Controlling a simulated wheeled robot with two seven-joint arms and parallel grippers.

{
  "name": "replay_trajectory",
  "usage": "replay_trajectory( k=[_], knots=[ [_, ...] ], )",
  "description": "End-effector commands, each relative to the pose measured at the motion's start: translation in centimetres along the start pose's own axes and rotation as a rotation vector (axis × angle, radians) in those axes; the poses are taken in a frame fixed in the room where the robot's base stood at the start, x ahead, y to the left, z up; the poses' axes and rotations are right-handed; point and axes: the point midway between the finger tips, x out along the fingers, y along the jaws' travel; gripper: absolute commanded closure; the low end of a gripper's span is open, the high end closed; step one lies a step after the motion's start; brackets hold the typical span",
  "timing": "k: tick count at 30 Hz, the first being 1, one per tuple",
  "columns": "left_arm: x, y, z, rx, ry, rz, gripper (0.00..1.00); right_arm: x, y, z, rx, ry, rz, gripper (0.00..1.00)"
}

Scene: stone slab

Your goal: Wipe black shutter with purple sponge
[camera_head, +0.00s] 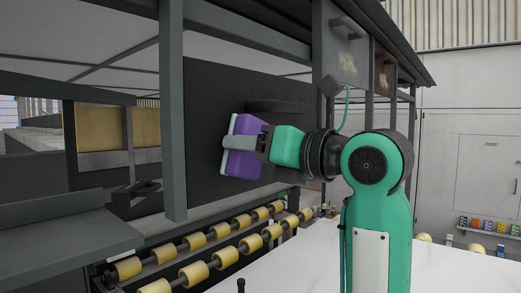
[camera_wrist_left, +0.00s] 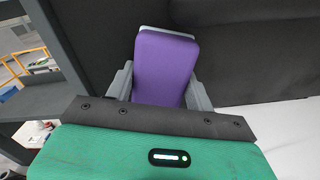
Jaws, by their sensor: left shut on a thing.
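The purple sponge (camera_head: 240,166) has a pale backing layer and is held upright between the fingers of my left gripper (camera_head: 242,144). The sponge (camera_wrist_left: 166,62) also shows in the left wrist view, with a grey finger on each side of it. The black shutter (camera_head: 213,92) is a large dark upright panel behind the sponge, within a grey frame. The sponge's pale side faces the panel; I cannot tell whether they touch. The sponge and gripper hide part of the shutter. My right gripper is not in view.
Yellow rollers (camera_head: 192,275) run in rows below the shutter. A grey frame post (camera_head: 172,120) stands left of the sponge, and a grey box (camera_head: 345,50) hangs at upper right. A pale slab (camera_head: 300,262) lies at the lower right.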

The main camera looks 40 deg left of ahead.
Motion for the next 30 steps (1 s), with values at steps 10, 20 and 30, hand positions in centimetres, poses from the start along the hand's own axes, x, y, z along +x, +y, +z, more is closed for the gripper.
replay_trajectory(
  k=[10, 20, 30],
  knots=[
    [-0.9, 0.1, 0.0, -0.002, 0.0, 0.003, 0.64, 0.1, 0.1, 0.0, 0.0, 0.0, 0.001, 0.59],
    [-4.2, 0.1, 0.1, -0.001, -0.001, 0.002, 0.64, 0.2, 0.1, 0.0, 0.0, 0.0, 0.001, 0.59],
    [-6.0, 0.0, 0.1, -0.001, 0.0, 0.001, 0.64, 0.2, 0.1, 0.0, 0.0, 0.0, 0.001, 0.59]
  ],
)
